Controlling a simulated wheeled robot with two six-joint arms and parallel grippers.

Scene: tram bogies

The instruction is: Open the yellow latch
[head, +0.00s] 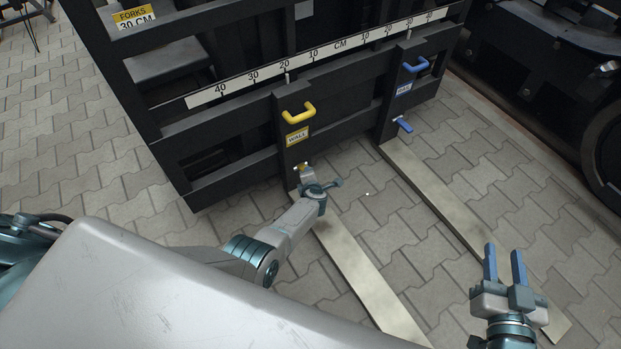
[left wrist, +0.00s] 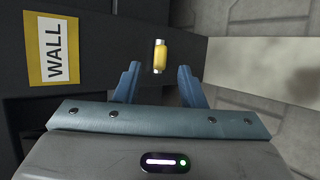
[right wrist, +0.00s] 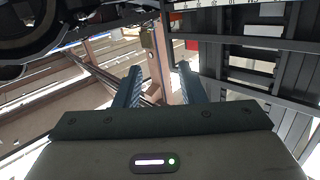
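The yellow latch (head: 303,166) is a small yellow piece low on the fork carriage, below the WALL label (head: 297,137). In the left wrist view the yellow latch (left wrist: 160,56) lies ahead, between the lines of the two fingers. My left gripper (head: 311,178) is close in front of it and partly hides it in the head view. In the left wrist view the left gripper (left wrist: 158,84) is open, with nothing between its fingers. My right gripper (head: 504,262) is open and empty at the lower right, over the right fork's end; its fingers (right wrist: 160,85) stand apart in the right wrist view.
A yellow handle (head: 297,114) sits above the WALL label. A blue handle (head: 416,65) and a blue latch (head: 403,124) are on the right fork's upright. Two flat forks (head: 362,275) (head: 440,198) reach forward over the paving. Dark machinery (head: 560,60) stands at the right.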

